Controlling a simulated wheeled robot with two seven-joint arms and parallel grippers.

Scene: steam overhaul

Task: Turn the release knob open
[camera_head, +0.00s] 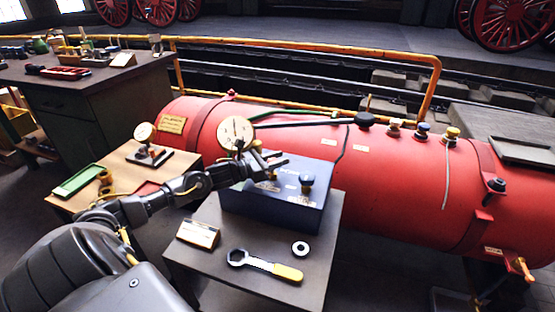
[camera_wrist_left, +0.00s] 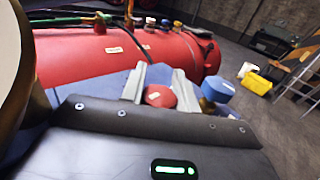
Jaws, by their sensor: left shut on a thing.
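A blue box (camera_head: 262,209) with a large dial gauge (camera_head: 235,132) stands on the small table in front of the red boiler. Its top carries a blue knob (camera_head: 307,181), which also shows in the left wrist view (camera_wrist_left: 218,88). My left gripper (camera_head: 274,162) is over the box, left of the blue knob. In the left wrist view a round red knob (camera_wrist_left: 160,97) sits between the fingers of my left gripper (camera_wrist_left: 160,86), which is shut on it. In the head view the arm and gripper hide this knob. My right gripper is not in view.
A yellow-handled wrench (camera_head: 263,263), a ring (camera_head: 300,248) and a small card (camera_head: 198,233) lie on the small table (camera_head: 232,287). The red boiler (camera_head: 390,192) with a yellow rail (camera_head: 330,48) is behind. A wooden table with a small gauge (camera_head: 144,132) is at left.

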